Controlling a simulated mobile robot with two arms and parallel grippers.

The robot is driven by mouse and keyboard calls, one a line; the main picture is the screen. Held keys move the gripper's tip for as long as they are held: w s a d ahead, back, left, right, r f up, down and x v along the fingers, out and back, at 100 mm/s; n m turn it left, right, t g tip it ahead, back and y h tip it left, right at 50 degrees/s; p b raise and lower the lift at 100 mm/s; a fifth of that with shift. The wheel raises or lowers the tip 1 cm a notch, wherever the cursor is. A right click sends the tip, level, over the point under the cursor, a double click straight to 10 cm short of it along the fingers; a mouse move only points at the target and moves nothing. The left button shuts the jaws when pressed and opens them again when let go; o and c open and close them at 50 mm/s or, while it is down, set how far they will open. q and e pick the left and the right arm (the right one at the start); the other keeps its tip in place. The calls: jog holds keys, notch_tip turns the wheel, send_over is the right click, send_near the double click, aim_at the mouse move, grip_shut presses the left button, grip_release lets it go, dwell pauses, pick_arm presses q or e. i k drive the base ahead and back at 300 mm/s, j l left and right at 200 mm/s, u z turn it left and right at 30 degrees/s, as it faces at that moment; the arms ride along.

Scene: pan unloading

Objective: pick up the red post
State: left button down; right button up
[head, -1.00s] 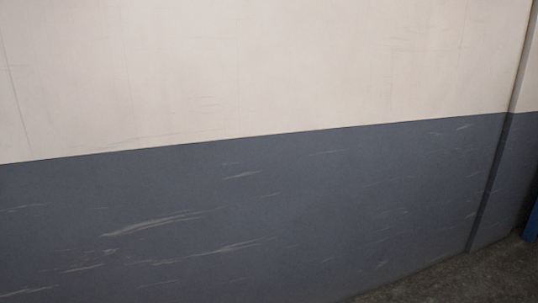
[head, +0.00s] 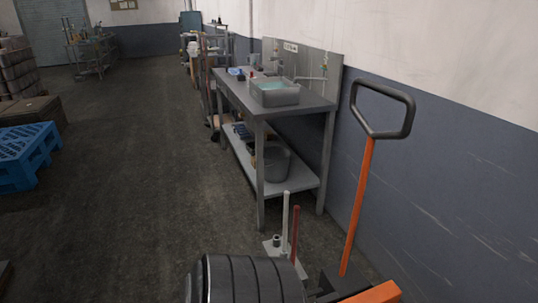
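A thin red post (head: 295,236) stands upright in the head view, low and right of centre. A white post (head: 285,215) stands close beside it on the left. A pale plate (head: 271,248) with a small dark round piece on it shows at their foot. The red post's lower end is close to a dark ribbed round thing (head: 255,281) at the bottom edge, and I cannot tell what it rests on. Neither of my grippers is in view.
A pallet jack with an orange handle (head: 359,205) stands at the right by the wall. A metal workbench (head: 258,109) with a grey basin (head: 275,93) is behind the posts. A blue pallet (head: 25,155) lies at the left. The floor between is clear.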

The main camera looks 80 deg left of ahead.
aim_at(297, 207)
jog(key=u, duration=2.3)
jog(key=z, duration=0.3)
jog(key=i+j+z, duration=0.3)
jog(key=z, duration=0.15)
jog(key=i+j+z, duration=0.25)
jog(key=j+z, duration=0.15)
